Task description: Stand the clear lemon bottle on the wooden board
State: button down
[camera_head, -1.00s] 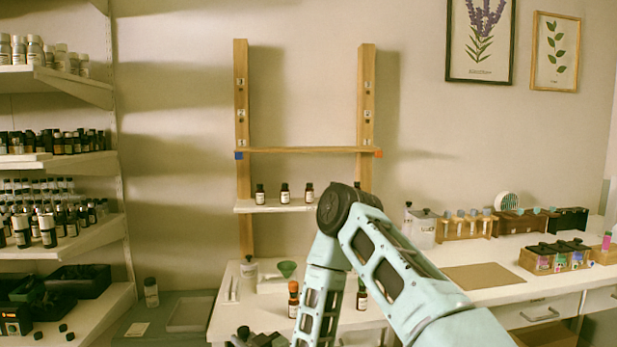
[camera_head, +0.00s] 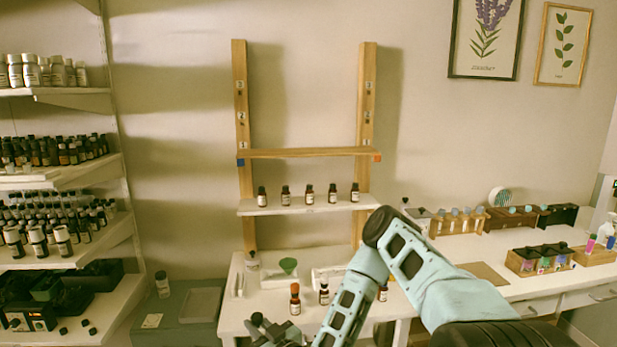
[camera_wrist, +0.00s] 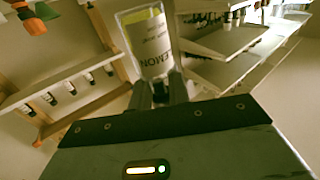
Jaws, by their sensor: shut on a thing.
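The clear lemon bottle (camera_wrist: 148,45) is at the top centre of the wrist view. It has a pale label with a yellow patch and the word LEMON. My gripper (camera_wrist: 160,92) is shut on it at its lower end in the picture. In the head view my gripper (camera_head: 274,334) is at the bottom edge, over the front of the white table; I cannot make out the bottle there. A bare wooden board (camera_head: 310,153) spans two wooden posts, with a blue mark at its left end and an orange one at its right. A flat brown board (camera_head: 488,274) lies on the right counter, partly behind my arm.
A white shelf (camera_head: 290,209) below the wooden board holds several small dark bottles. An orange-capped bottle (camera_head: 295,299), another dark bottle (camera_head: 324,292) and a green funnel (camera_head: 288,266) stand on the table. Crowded shelves (camera_head: 70,175) fill the left side.

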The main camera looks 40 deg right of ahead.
aim_at(315, 152)
jog(key=i+z, duration=0.15)
jog(key=i+u, duration=0.45)
jog(key=i+j+z, duration=0.1)
jog(key=z, duration=0.45)
jog(key=i+z, duration=0.1)
jog(key=z, duration=0.35)
jog(key=j+z, duration=0.1)
jog(key=z, duration=0.3)
jog(key=i+j+z, duration=0.1)
jog(key=z, duration=0.35)
jog(key=j+z, duration=0.1)
jog(key=z, duration=0.35)
